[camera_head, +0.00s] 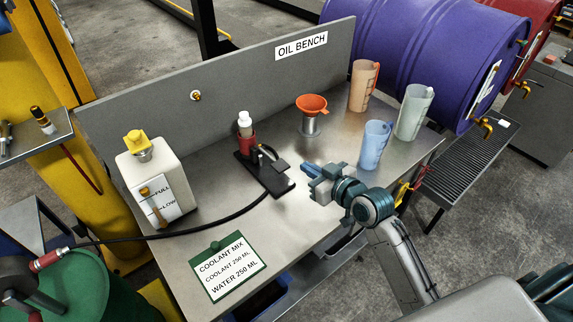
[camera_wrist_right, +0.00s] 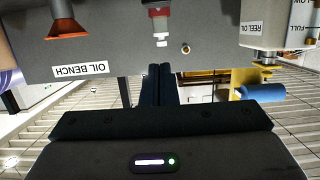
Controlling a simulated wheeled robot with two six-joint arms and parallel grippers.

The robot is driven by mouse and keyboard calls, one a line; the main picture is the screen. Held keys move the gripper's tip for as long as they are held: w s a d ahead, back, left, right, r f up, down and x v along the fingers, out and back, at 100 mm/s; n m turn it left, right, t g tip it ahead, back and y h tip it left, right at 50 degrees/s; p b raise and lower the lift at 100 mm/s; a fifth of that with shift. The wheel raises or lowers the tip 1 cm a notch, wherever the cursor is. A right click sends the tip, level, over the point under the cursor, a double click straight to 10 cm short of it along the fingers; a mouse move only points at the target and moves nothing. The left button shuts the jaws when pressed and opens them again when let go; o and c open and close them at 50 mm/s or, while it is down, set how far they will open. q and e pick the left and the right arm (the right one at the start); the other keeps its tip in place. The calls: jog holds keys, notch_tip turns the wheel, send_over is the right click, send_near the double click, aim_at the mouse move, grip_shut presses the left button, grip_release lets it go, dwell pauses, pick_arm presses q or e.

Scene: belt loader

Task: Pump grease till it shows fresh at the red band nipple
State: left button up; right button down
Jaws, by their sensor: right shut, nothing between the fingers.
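A small red unit with a white top (camera_head: 245,130) stands on a black base with a flat plate at its front, on the steel bench. A black hose runs from near it left toward a red-banded fitting (camera_head: 47,260) by the green drum. A brass fitting (camera_head: 196,95) sits on the bench's back panel and also shows in the right wrist view (camera_wrist_right: 185,48). I cannot make out which nipple has the red band, nor any grease. My right gripper (camera_head: 306,168) is shut and empty, above the bench right of the black base. My left gripper is not in view.
An orange funnel (camera_head: 311,104), several measuring jugs (camera_head: 377,140) and a white oil container (camera_head: 155,180) stand on the bench (camera_head: 330,150). A coolant mix card (camera_head: 228,266) lies at the front. A purple drum (camera_head: 420,50) is behind. A tray (camera_head: 30,140) at left holds tools.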

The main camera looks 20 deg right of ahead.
jog(key=p, duration=0.3)
send_over(280, 166)
jog(key=s+d, duration=0.1)
jog(key=s, duration=0.1)
notch_tip(280, 166, down, 2)
jog(key=shift+s+d+f+p, duration=0.1)
jog(key=shift+f+p, duration=0.45)
jog(key=shift+f, duration=1.7)
